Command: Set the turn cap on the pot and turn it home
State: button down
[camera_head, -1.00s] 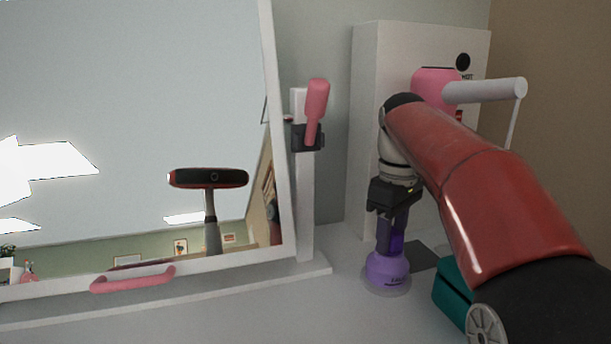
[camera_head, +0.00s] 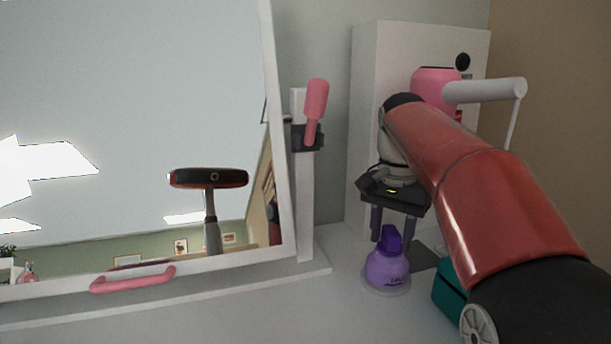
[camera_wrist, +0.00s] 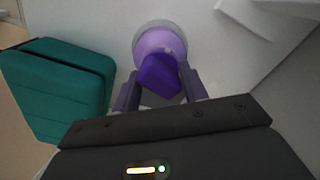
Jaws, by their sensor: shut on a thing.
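The purple pot (camera_head: 386,269) stands upright on the grey surface, with lettering on its front. The dark purple turn cap (camera_head: 392,240) sits on top of the pot, with no clear gap between them. My gripper (camera_head: 392,232) points down from above, one finger on each side of the cap, and is shut on it. In the wrist view the cap (camera_wrist: 158,76) lies between the two fingers of my gripper (camera_wrist: 163,86), over the lighter purple pot (camera_wrist: 155,41). The thread under the cap is hidden.
A teal box (camera_head: 451,291) stands right of the pot, close to my arm. A white cabinet (camera_head: 366,110) with a pink canister (camera_head: 432,88) is behind. A tilted mirror (camera_head: 130,120) with a pink handle (camera_head: 133,279) fills the left. The surface left of the pot is free.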

aim_at(392, 230)
jog(key=shift+c, duration=2.2)
grip_release()
jog(key=shift+r, duration=4)
